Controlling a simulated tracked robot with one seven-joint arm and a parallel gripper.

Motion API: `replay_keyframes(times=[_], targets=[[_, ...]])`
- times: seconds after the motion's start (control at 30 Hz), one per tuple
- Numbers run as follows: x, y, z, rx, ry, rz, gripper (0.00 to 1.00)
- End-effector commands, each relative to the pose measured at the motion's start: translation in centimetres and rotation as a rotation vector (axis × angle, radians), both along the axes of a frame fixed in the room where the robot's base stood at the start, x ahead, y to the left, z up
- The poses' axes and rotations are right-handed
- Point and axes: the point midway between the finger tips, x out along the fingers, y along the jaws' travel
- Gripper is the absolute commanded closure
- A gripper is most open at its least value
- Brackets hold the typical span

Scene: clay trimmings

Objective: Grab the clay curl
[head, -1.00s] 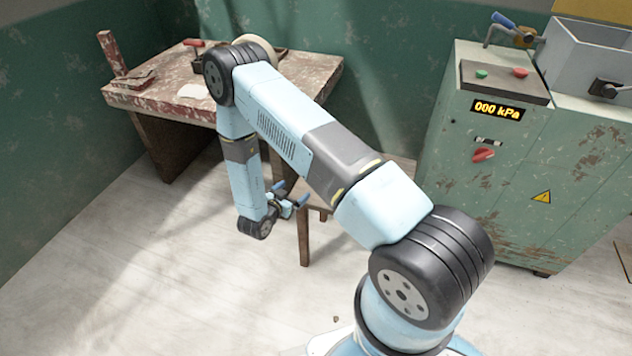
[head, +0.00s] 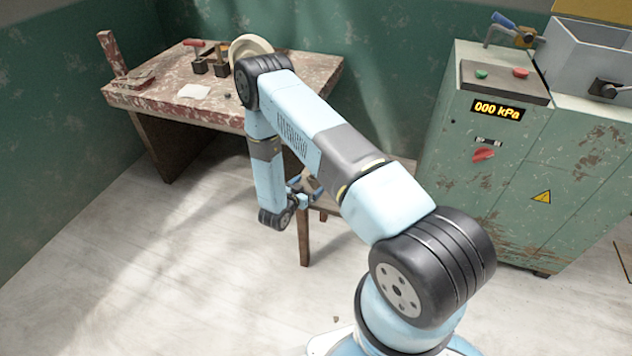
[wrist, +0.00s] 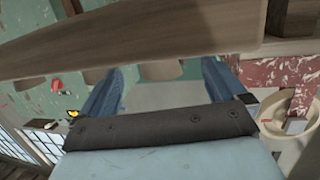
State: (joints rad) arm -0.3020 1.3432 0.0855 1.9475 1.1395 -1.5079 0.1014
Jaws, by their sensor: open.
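No clay curl can be made out for certain. A small dark lump (head: 228,96) lies on the worktable near its front edge, too small to identify. Another small dark bit (head: 337,319) lies low by my base. My gripper (head: 308,187) is low in front of the worktable, beside a wooden stool (head: 303,240). In the wrist view my gripper (wrist: 162,70) has its two blue fingers apart with nothing held between them. A wooden edge (wrist: 130,52) crosses that view just beyond the fingertips.
The red-and-white worn worktable (head: 130,98) carries a white sheet (head: 194,91), a cream round dish (head: 250,44) and dark tool holders (head: 200,66). A green machine cabinet (head: 490,185) with a pressure display stands at right. The pale floor (head: 170,270) at left is clear.

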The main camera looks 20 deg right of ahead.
Motion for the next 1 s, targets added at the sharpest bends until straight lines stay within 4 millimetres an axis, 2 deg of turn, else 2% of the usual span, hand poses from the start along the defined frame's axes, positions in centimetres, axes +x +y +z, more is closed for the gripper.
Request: replay_keyframes(times=[0.4, 0.63, 1.0], targets=[[3.2, -3.4, -1.0, 0.001, -0.001, -0.001, 0.02], [3.4, -3.5, -1.0, 0.000, 0.000, 0.000, 0.02], [3.3, -3.4, -1.0, 0.000, 0.000, 0.000, 0.36]])
